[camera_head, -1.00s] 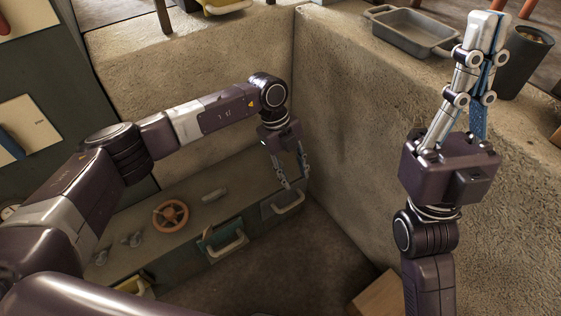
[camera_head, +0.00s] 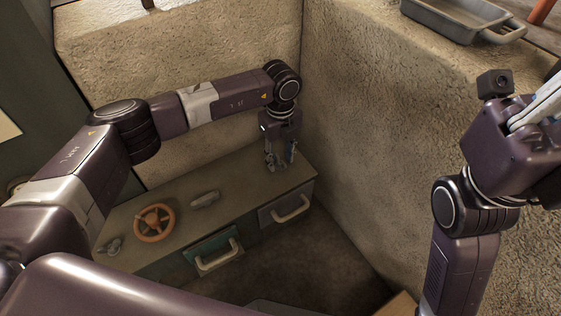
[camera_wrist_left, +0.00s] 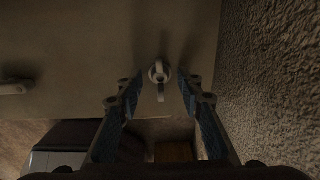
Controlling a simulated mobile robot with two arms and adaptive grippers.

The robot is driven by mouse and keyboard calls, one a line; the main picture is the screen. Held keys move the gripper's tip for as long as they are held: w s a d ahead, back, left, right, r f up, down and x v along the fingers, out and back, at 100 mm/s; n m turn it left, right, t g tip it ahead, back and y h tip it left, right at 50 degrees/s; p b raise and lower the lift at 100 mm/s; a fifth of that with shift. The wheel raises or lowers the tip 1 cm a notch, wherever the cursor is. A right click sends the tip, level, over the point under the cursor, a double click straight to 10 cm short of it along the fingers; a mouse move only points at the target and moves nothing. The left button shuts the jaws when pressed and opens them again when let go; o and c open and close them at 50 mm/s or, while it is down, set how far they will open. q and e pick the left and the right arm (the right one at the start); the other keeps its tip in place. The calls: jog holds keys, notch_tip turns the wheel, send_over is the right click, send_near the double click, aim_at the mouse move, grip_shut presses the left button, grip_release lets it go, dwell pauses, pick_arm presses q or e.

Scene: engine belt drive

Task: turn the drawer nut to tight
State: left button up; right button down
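The drawer nut (camera_wrist_left: 159,73), a small pale round piece with a short bar, stands on the bench top in the left wrist view. My left gripper (camera_wrist_left: 157,97) is open, with its two blue-padded fingers on either side of the nut and a gap to each side. In the head view my left gripper (camera_head: 279,164) points down at the bench's right end, above the grey drawer (camera_head: 287,207); the nut cannot be made out there. My right gripper (camera_head: 535,115) is at the right edge, its fingertips cut off by the frame.
The bench top (camera_head: 240,180) also carries an orange handwheel (camera_head: 153,222), a grey lever-like piece (camera_head: 205,199) and a small grey fitting (camera_head: 110,246). A green drawer (camera_head: 213,247) is in its front. A rough wall (camera_head: 370,130) rises close on the right, with a grey tray (camera_head: 455,18) on top.

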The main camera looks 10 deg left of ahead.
pick_arm(q)
jog(key=shift+f, duration=0.25)
grip_shut()
